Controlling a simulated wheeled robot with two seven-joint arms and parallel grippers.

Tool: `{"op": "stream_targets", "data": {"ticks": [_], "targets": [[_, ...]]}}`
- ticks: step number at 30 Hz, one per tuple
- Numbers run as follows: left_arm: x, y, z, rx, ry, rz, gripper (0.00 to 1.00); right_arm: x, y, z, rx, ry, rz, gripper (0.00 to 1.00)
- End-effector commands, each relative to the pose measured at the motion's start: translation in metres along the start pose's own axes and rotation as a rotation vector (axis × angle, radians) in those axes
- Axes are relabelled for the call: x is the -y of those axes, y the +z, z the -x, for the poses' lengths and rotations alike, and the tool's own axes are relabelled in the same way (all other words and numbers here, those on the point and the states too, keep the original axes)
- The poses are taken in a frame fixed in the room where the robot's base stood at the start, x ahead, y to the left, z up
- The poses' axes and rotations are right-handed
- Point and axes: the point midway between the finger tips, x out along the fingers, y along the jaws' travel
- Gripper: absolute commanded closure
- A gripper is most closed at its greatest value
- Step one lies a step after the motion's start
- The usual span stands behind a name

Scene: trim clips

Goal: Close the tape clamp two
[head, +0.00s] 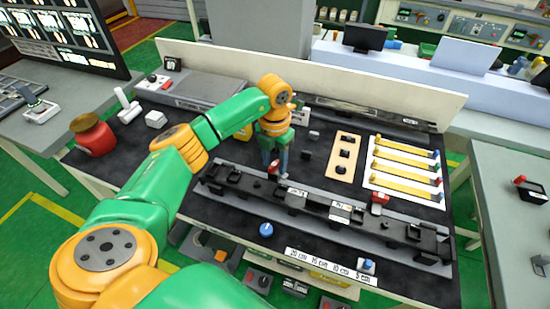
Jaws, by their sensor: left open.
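A long black rail fixture (325,207) runs across the front of the workbench. It has a red-topped lever (380,198) on its right part. Another red-topped part (273,167) shows between or beside the fingers of my left gripper (278,170). These red-topped parts look like the tape clamps, but I cannot tell which one is clamp two. My left gripper is open and points down over the left-middle of the rail. Whether it touches the red part cannot be told. The gripper hides part of the rail behind it. My right gripper is not in view.
A white board with yellow strips (405,168) lies at the right of the bench, beside a tan plate with black knobs (344,155). A blue knob (266,229) and a length label (330,265) are at the front. A red scale-like object (93,135) stands at left.

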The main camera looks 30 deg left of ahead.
Motion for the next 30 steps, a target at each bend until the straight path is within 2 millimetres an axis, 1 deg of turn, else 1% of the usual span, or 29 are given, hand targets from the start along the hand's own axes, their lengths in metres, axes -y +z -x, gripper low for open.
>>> {"op": "stream_targets", "data": {"ticks": [2, 3, 5, 6, 8, 20, 26, 30], "targets": [[0.0, 0.0, 0.0, 0.0, 0.0, 0.0, 0.53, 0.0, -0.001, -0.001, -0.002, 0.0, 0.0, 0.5], [0.0, 0.0, 0.0, 0.0, 0.0, 0.0, 0.58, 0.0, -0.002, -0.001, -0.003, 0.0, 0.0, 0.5], [0.0, 0.0, 0.0, 0.0, -0.001, 0.0, 0.74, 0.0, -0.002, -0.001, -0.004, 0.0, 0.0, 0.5], [0.0, 0.0, 0.0, 0.0, -0.001, 0.0, 0.85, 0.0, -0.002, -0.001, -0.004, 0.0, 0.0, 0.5], [0.0, 0.0, 0.0, 0.0, -0.001, 0.0, 1.0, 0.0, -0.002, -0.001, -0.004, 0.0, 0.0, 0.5], [0.0, 0.0, 0.0, 0.0, -0.001, -0.031, 1.0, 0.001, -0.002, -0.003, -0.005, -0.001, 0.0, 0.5], [0.0, 0.001, -0.001, 0.001, 0.001, -0.137, 1.0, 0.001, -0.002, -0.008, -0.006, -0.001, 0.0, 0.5], [0.0, 0.001, -0.001, 0.002, 0.001, -0.256, 1.0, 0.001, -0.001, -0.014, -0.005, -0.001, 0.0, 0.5]]}}
